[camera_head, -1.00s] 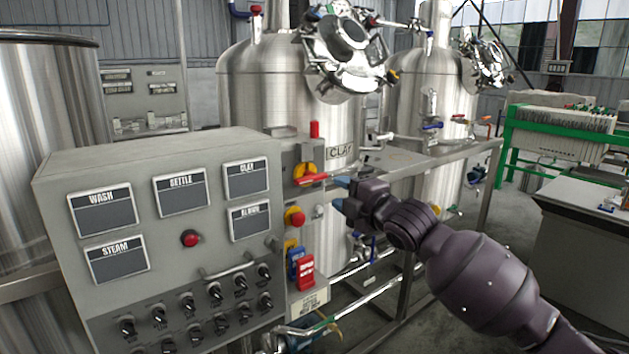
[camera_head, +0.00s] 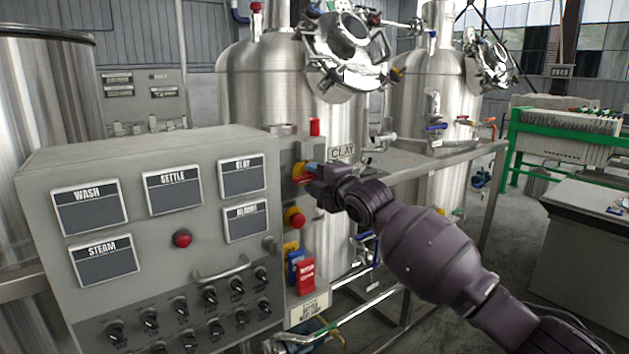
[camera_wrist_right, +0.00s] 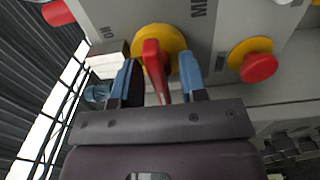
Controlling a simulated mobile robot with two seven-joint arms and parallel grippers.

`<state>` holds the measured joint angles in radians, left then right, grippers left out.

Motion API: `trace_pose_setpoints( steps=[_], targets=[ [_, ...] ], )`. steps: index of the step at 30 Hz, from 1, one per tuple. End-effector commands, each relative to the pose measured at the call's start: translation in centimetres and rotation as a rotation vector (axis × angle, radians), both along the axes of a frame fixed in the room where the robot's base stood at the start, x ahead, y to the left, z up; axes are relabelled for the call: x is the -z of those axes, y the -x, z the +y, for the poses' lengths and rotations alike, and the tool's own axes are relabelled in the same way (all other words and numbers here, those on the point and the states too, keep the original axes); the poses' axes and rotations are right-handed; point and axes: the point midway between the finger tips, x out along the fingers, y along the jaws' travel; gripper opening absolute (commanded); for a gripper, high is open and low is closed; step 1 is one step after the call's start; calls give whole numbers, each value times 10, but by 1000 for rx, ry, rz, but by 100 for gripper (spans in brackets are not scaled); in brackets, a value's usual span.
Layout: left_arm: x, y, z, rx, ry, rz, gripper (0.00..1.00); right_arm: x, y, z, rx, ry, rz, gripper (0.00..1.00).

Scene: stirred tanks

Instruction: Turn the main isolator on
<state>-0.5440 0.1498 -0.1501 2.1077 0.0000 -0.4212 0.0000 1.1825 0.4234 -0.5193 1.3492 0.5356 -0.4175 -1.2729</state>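The main isolator (camera_head: 298,169) is a yellow disc with a red handle on the narrow side panel of the grey control cabinet. In the right wrist view the isolator's yellow disc (camera_wrist_right: 174,37) is clear, with the red handle (camera_wrist_right: 153,62) pointing toward my gripper. My right gripper (camera_head: 312,170) is at the isolator and partly hides the handle in the head view. In the wrist view the blue fingertips of the right gripper (camera_wrist_right: 158,74) stand apart, one on each side of the handle; I see no clear grip. My left gripper is out of view.
A red push-button on yellow (camera_head: 294,217) sits below the isolator; it also shows in the wrist view (camera_wrist_right: 258,67). Blue and red switches (camera_head: 304,274) are lower down. A steel tank (camera_head: 255,85) and a rail (camera_head: 435,162) stand behind my right arm.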

Motion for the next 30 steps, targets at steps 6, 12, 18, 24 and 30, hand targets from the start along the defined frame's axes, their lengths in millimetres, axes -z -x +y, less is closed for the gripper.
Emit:
trace_pose_setpoints(
  steps=[6,12,18,24,30],
  targets=[
    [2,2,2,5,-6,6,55,-1,-2,2,0,-1,-1,39],
    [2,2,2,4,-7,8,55,-1,-2,2,0,-1,-1,29],
    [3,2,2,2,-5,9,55,-1,-2,2,0,-1,-1,2],
    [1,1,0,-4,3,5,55,-1,-2,2,0,-14,9,2],
    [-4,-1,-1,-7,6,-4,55,-3,-2,1,0,-77,54,2]
  ],
)
